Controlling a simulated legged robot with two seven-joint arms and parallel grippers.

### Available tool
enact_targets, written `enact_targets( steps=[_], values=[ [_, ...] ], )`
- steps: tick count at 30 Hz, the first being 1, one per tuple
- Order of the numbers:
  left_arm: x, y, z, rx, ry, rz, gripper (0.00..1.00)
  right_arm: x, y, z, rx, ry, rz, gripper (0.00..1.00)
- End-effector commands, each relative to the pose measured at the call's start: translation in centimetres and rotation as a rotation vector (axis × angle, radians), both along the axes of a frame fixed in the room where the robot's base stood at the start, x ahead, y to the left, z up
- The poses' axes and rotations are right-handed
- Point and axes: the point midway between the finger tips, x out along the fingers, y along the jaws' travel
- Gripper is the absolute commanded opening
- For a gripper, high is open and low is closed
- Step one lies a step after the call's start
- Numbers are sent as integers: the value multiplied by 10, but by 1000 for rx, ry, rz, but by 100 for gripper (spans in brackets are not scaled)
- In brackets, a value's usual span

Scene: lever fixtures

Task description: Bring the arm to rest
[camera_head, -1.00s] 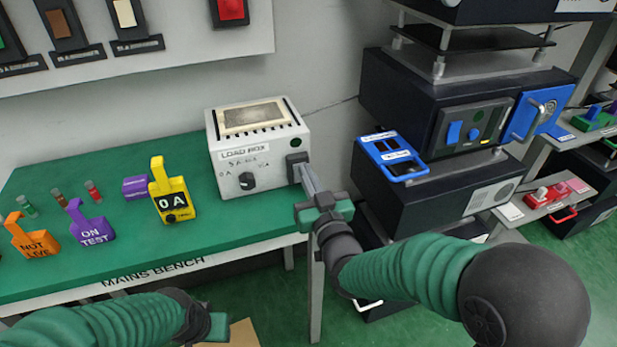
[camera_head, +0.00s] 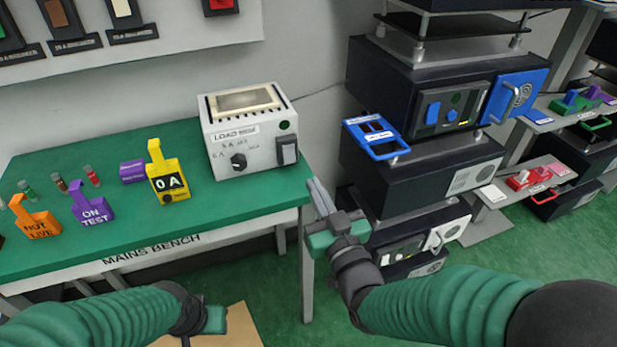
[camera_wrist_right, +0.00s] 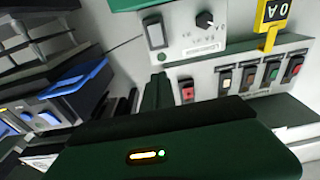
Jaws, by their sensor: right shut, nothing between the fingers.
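My right arm reaches in from the lower right in the head view. Its gripper (camera_head: 319,190) is shut and empty, beside the front right corner of the green bench (camera_head: 240,205) and apart from the load box. The fingers also show in the right wrist view (camera_wrist_right: 157,90). The white load box (camera_head: 222,150) stands on the bench with a dark rocker switch (camera_head: 287,151) and a black knob (camera_head: 238,161) on its front. My left gripper (camera_head: 214,320) is low at the bottom left, in front of the bench; its fingers cannot be made out.
A yellow "0 A" tag (camera_head: 171,184), a purple "ON TEST" tag (camera_head: 95,213) and an orange "NOT LIVE" tag (camera_head: 38,226) stand on the bench. Stacked dark units (camera_head: 405,175) with a blue frame (camera_head: 376,140) are close to the right gripper.

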Motion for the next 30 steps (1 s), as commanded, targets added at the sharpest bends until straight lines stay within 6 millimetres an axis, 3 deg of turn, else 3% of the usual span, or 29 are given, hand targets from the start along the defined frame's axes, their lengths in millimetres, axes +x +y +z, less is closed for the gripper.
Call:
enact_targets(
  steps=[17, 20, 23, 27, 30],
  values=[
    [0, 0, 0, 0, 0, 0, 36, -1, -4, -6, -12, 29, -6, 0],
    [0, 0, 0, 0, 0, 0, 36, 3, -20, -40, -61, 175, -34, 0],
    [0, 0, 0, 0, 0, 0, 36, -5, -53, -97, -133, 438, -86, 0],
    [0, 0, 0, 0, 0, -1, 36, -46, -101, -164, -197, 809, -161, 0],
    [0, 0, 0, 0, 0, -1, 36, -84, -127, -194, -219, 1025, -201, 0]
  ],
)
